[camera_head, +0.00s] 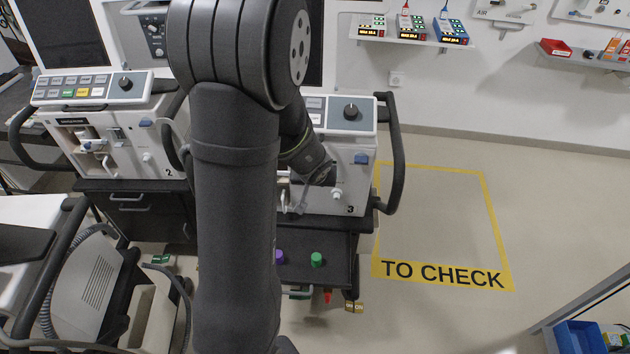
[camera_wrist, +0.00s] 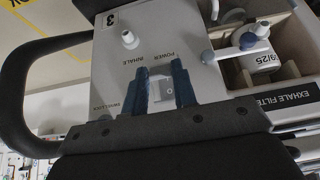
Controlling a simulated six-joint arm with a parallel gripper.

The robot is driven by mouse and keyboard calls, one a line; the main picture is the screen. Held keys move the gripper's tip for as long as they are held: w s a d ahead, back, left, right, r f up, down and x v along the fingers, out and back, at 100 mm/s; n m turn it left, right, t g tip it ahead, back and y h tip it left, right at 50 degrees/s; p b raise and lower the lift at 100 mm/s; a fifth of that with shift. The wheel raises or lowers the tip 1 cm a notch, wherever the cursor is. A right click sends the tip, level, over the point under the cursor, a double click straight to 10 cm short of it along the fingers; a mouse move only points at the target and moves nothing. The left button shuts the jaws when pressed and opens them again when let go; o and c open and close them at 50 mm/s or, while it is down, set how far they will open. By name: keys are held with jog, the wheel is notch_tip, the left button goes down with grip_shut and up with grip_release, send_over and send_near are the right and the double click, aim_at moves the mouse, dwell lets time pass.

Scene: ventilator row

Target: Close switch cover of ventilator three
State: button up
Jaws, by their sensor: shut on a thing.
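Ventilator three (camera_head: 352,185) stands right of my arm in the head view, marked with a 3; my arm hides much of its front. In the wrist view, its pale front panel (camera_wrist: 110,75) appears upside down, with the POWER and INHALE labels. My gripper (camera_wrist: 163,78) reaches over the panel at the POWER label. Its two dark blue fingers stand a little apart, one on each side of the power switch (camera_wrist: 168,95). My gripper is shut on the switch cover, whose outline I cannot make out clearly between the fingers. The head view hides the fingers behind my arm.
A black side handle (camera_head: 392,155) flanks ventilator three. Ventilator two (camera_head: 105,140) stands left. The yellow-outlined TO CHECK floor area (camera_head: 440,230) is empty.

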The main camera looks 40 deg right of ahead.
jog(key=o, duration=1)
jog(key=shift+s, duration=0.1)
jog(key=shift+r, duration=0.1)
jog(key=v, duration=1.7)
jog(key=shift+r, duration=0.1)
